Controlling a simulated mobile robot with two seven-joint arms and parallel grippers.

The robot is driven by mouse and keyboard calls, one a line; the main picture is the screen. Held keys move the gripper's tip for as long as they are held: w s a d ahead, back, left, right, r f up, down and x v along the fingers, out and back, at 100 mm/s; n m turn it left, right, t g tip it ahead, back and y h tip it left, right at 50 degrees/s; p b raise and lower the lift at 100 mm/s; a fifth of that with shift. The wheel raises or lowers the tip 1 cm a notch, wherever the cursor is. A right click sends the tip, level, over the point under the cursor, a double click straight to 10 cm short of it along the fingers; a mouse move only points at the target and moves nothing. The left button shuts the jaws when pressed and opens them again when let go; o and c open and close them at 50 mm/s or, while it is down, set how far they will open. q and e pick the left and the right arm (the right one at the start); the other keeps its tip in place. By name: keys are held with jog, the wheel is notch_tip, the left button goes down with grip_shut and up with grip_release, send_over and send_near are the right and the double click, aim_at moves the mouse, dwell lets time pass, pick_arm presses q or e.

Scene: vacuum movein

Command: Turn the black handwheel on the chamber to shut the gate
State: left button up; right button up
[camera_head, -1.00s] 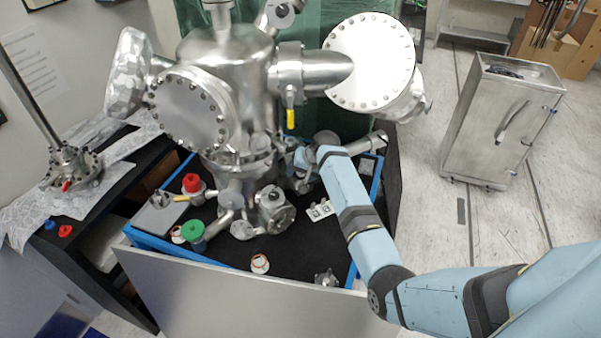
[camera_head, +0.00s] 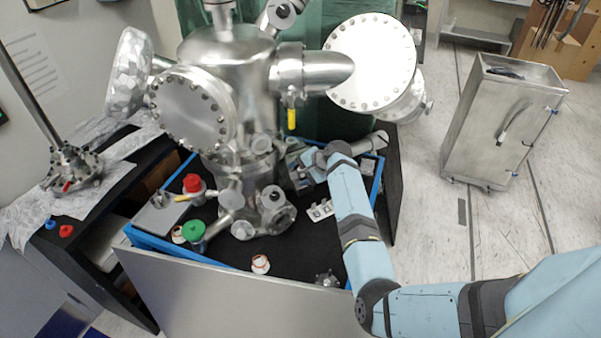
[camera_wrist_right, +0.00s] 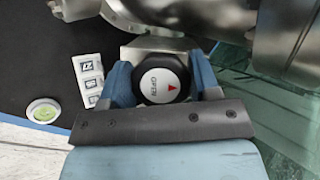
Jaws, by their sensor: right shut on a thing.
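The black handwheel (camera_wrist_right: 163,80) shows in the right wrist view. Its white face reads "OPEN" and carries a red arrow mark. My right gripper (camera_wrist_right: 160,72) is shut on it, with one blue finger on each side of the rim. In the head view my right arm reaches in from the right to the low right side of the metal chamber (camera_head: 226,62). There my wrist and the chamber's parts hide the wheel. The gate itself cannot be made out. My left gripper is not in view.
The chamber stands over a black surface with a blue frame (camera_head: 150,242). A red-capped valve (camera_head: 192,183) and a green-capped valve (camera_head: 193,231) lie to the left. A white labelled block (camera_head: 320,210) is near my wrist. A metal cabinet (camera_head: 490,130) stands at right.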

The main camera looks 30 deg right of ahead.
dwell(0.5)
jog(key=o, duration=0.9)
jog(key=b+v, duration=0.1)
jog(key=v, duration=1.2)
jog(key=shift+s+d+r+b, duration=0.1)
jog(key=shift+s+r+b, duration=0.1)
jog(key=shift+s+b, duration=0.2)
